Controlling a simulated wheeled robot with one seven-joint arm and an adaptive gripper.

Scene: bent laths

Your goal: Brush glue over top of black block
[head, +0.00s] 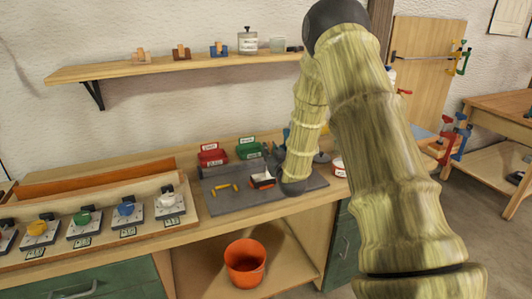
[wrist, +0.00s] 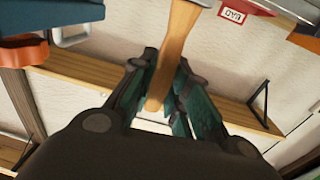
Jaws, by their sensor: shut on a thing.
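My gripper (wrist: 165,100) is shut on a wooden handle (wrist: 176,50), seen in the wrist view between the dark green fingers. The handle runs up out of the picture, so its far end, possibly a brush head, is hidden. In the head view the gripper (head: 275,164) is low over the grey mat, small and partly covered by my arm. Right beside it on the mat is a small block-like thing (head: 262,181) with black, white and orange-red parts. I cannot tell for sure whether this is the black block, or whether anything touches its top.
Yellow pieces (head: 222,187) lie on the grey mat (head: 225,202). A red bin (head: 212,156) and a green bin (head: 249,149) stand behind it. A white-and-red container (head: 339,167) is at right. Knobbed panels (head: 127,215) fill the left; a shelf (head: 180,67) hangs above.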

